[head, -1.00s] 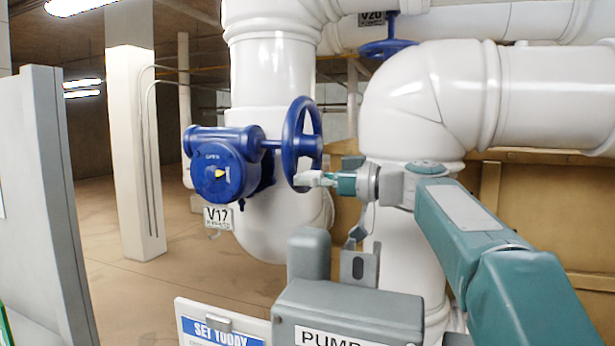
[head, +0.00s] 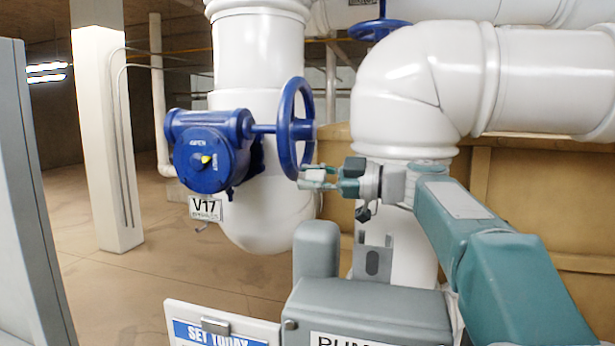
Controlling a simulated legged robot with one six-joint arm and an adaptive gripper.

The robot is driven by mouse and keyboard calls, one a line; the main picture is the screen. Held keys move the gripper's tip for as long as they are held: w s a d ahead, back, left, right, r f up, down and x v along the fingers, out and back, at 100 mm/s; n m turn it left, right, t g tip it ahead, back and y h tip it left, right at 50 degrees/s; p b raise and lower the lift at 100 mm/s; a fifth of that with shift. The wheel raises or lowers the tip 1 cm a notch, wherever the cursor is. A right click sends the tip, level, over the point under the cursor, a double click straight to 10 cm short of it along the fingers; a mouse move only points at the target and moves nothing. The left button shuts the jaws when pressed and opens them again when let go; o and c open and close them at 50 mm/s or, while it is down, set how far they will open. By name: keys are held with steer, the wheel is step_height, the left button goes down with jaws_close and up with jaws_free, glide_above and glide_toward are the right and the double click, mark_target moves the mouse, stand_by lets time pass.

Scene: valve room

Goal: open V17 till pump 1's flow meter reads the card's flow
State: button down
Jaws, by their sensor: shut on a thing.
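The V17 valve has a blue gearbox (head: 208,150) with a small yellow pointer on its face, and a blue handwheel (head: 286,130) on a short shaft to its right. The V17 tag (head: 207,208) hangs below the gearbox. My gripper (head: 306,178) comes from the right and is shut on the lower rim of the handwheel. The card (head: 190,318) headed "SET TODAY" is cut off at the bottom edge, so its flow value is hidden. A grey box (head: 370,308) carries a label that starts like "PUMP", cut off below. No meter reading shows.
Thick white pipes (head: 262,60) stand behind V17 and bend over my arm at the right. Another blue handwheel (head: 378,29) is at the top. A grey panel (head: 30,220) stands at the left edge. Open floor lies near the pale column (head: 108,150).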

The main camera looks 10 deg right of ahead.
steer(key=shift+d+f, duration=0.1)
steer(key=shift+c, duration=2.2)
jaws_free()
steer(key=shift+d, duration=0.1)
steer(key=v, duration=1.2)
steer(key=shift+f, duration=0.1)
